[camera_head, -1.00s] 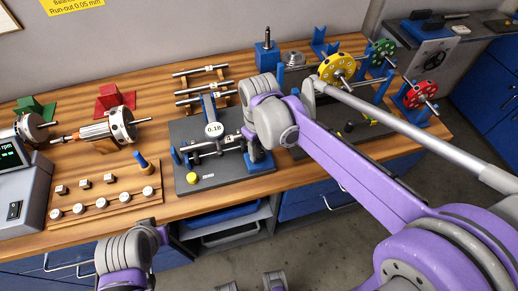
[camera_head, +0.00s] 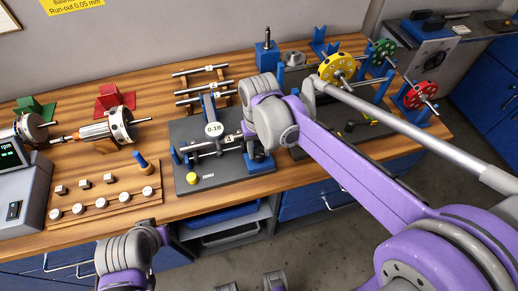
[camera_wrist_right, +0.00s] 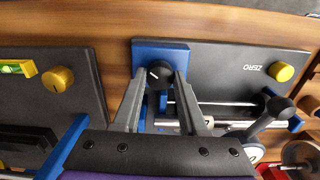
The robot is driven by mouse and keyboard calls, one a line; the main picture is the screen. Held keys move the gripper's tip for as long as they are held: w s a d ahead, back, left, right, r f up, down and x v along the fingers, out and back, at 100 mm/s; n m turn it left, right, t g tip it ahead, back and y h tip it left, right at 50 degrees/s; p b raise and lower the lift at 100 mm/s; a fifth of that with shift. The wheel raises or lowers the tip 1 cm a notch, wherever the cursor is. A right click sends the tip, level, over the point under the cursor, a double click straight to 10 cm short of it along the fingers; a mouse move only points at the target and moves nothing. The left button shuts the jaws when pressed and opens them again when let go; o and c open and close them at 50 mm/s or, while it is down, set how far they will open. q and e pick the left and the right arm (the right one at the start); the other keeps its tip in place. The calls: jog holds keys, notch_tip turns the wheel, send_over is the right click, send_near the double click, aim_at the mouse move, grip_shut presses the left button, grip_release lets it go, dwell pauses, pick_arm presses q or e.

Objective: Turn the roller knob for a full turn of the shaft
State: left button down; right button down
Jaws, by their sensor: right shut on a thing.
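The run-out stand (camera_head: 200,185) is a dark plate with blue supports near the table's front edge. A shaft (camera_head: 203,149) lies across it under a round dial gauge (camera_head: 213,129), which seems to read 0.18. The black roller knob (camera_wrist_right: 159,72) sits by a blue block at the stand's right end. My right gripper (camera_wrist_right: 160,80) has its two fingers on either side of this knob, shut on it. In the head view my right wrist partly hides this end. My left arm is low at the left; its dark gripper (camera_head: 176,242) shows only partly, before the table.
A yellow button (camera_wrist_right: 281,72) sits beside the ZERO label on the plate. A second dark plate with a yellow knob (camera_wrist_right: 58,79) lies beside the stand. Spare shafts (camera_head: 200,71) lie on a rack behind. A wooden weight tray (camera_head: 105,205) is to the left.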

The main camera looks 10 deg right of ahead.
aim_at(259, 153)
dwell(0.4)
jog(key=shift+c, duration=2.2)
grip_release()
notch_tip(259, 153, up, 11)
jog(key=shift+p, duration=0.4)
jog(key=shift+f, duration=0.1)
jog(key=s+d+f+t, duration=0.2)
jog(key=s+d+f, duration=0.1)
jog(key=s+f, duration=0.3)
jog(key=s+d+f+t, duration=0.3)
jog(key=s+f, duration=0.4)
jog(key=s, duration=0.1)
jog(key=shift+s+d, duration=0.15)
jog(key=shift+d, duration=0.2)
